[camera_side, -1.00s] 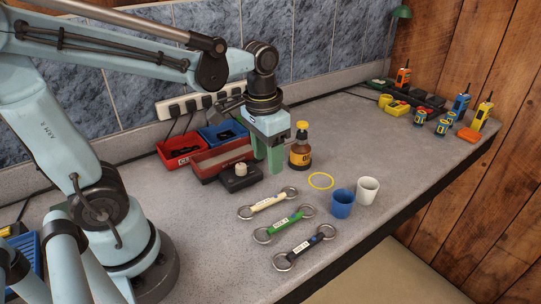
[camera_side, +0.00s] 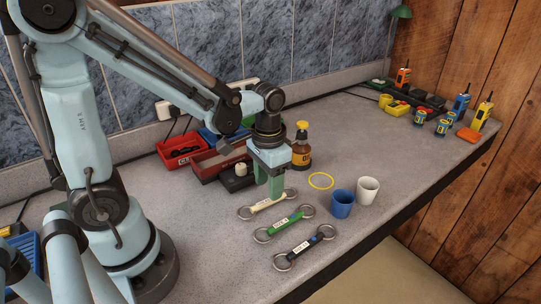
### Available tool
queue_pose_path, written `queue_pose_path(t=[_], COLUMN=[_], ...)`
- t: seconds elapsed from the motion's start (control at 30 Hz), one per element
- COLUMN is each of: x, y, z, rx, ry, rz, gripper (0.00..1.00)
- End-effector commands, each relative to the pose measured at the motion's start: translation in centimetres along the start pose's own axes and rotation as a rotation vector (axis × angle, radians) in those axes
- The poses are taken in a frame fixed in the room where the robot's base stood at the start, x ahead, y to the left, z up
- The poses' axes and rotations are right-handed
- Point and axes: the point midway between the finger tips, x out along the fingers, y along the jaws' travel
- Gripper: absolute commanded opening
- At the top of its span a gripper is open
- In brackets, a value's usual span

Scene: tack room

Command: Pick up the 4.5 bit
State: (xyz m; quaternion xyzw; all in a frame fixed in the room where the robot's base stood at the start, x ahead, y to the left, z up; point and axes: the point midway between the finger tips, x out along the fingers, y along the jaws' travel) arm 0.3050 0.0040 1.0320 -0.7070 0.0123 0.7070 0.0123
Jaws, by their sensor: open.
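Three snaffle bits with ring ends lie in a row on the grey counter. The nearest to the wall has a cream bar (camera_side: 262,206), the middle one a green bar (camera_side: 285,223), and the front one a black bar (camera_side: 299,248) with some blue. Each bar has a small white label that is too small to read surely, so I cannot tell which is the 4.5 bit. My gripper (camera_side: 268,194) points down, open, over the cream bit, its green fingers hiding part of the bar. I cannot tell whether the fingers touch it.
A blue cup (camera_side: 342,205) and a white cup (camera_side: 368,190) stand to the right, near a yellow ring (camera_side: 321,181). A brown bottle (camera_side: 301,150) stands behind my gripper. Red and dark boxes (camera_side: 180,148) line the wall. Radios and small cans stand far right. The counter's middle right is clear.

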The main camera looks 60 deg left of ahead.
Motion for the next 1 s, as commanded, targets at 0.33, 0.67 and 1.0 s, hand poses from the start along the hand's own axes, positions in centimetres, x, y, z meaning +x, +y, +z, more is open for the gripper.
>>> queue_pose_path(t=[0.33,0.67,1.0], x=[3.7,4.9,4.9], y=[-0.5,-0.5,-0.5], z=[-0.4,-0.3,-0.3], rx=[0.001,0.000,0.000], ry=[0.000,0.001,0.001], rz=[0.000,-0.001,-0.001], gripper=[0.50,0.50,0.16])
